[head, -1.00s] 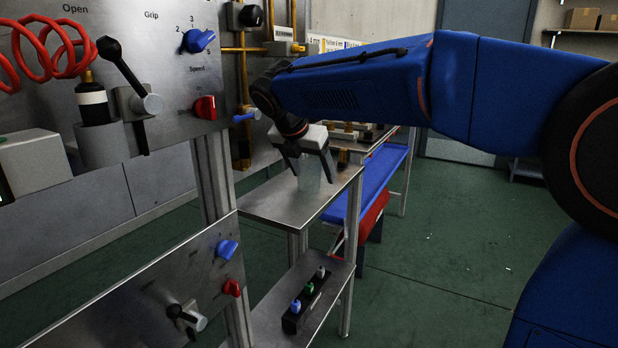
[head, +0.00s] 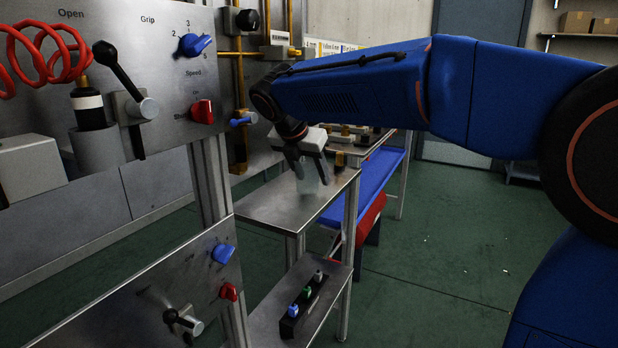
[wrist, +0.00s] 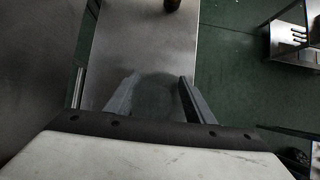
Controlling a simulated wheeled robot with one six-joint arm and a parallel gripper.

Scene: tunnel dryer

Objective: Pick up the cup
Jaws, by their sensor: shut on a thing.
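The cup (head: 310,180) is a clear, pale, see-through vessel, hard to make out against the metal shelf. My gripper (head: 310,180) points down over the small metal table (head: 262,207) with its two dark fingers on either side of the cup. In the wrist view the cup (wrist: 157,92) is a faint round shape between the two fingers. My gripper is shut on it. The cup looks upright, at or just above the tabletop; I cannot tell whether its base touches.
A control panel (head: 165,75) with knobs and levers stands at the left. A lower shelf (head: 262,322) holds a dark rack with several small coloured pieces. A blue surface (head: 365,184) lies beyond the table. A brown object (wrist: 172,5) stands at the table's far end.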

